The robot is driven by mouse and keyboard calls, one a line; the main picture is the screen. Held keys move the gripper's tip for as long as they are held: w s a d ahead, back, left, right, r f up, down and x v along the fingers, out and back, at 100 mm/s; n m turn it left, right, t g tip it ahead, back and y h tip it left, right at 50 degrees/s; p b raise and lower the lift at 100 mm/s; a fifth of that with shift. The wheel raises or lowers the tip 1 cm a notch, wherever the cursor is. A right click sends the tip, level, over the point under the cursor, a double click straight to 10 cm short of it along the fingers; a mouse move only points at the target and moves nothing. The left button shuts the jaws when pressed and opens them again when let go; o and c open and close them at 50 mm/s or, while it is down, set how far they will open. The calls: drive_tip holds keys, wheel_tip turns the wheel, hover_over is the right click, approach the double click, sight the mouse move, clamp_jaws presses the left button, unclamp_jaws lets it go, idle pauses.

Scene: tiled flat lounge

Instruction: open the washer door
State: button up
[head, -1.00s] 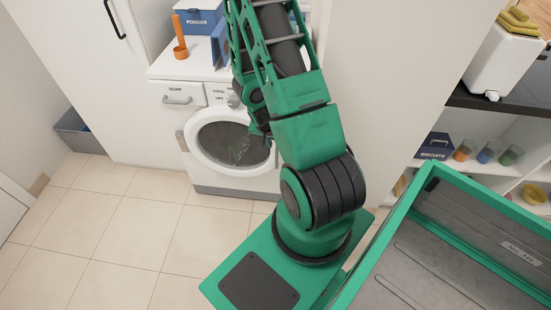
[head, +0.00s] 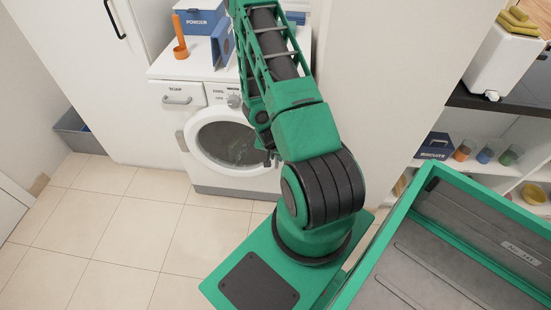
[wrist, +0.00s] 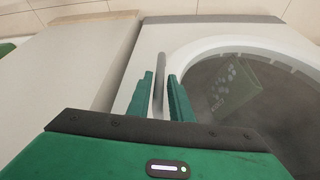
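The washer (head: 234,187) is a white front-loader. Its round door (head: 191,146) looks shut, with a dark glass window and a dark green item with pale marks behind it. My gripper (head: 270,157) is at the right edge of the door in the head view, partly hidden by my arm. In the wrist view, the door (wrist: 186,62) is on the right, and a grey upright handle (wrist: 160,60) stands beside its rim. My gripper (wrist: 160,78) is open, one green finger on each side of the handle, with slim gaps showing.
Tiled floor (head: 130,220) in front is clear. A grey bin (head: 75,132) stands at left.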

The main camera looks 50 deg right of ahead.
drive_tip(key=shift+x, duration=0.9)
clamp_jaws()
drive_tip(key=shift+s, duration=0.1)
